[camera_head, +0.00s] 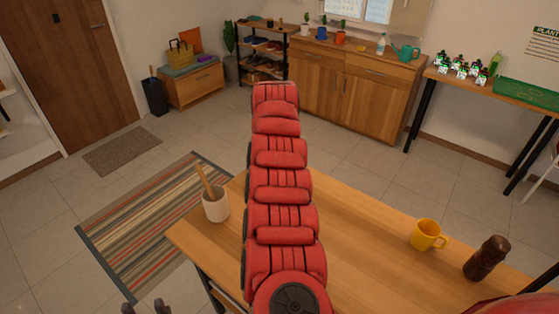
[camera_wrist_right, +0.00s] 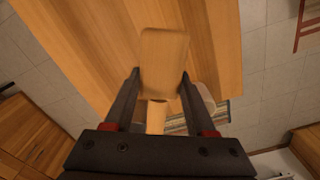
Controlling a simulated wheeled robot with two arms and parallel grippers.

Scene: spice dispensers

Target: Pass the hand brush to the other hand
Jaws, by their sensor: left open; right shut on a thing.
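The hand brush (camera_wrist_right: 165,50) shows in the right wrist view as a flat, light wooden piece with a paler handle (camera_wrist_right: 156,117) pointing toward the wrist. My right gripper (camera_wrist_right: 160,75) is shut on it, a dark finger on each side. The bristles cannot be seen. In the head view I see neither the brush nor the right gripper; my red arm fills the middle. My left gripper (camera_head: 144,308) shows only as two dark, spread fingertips at the bottom edge, left of the table. It is open and empty, with the rest cut off by the frame.
A striped rug (camera_head: 150,220) lies on the floor to the left.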

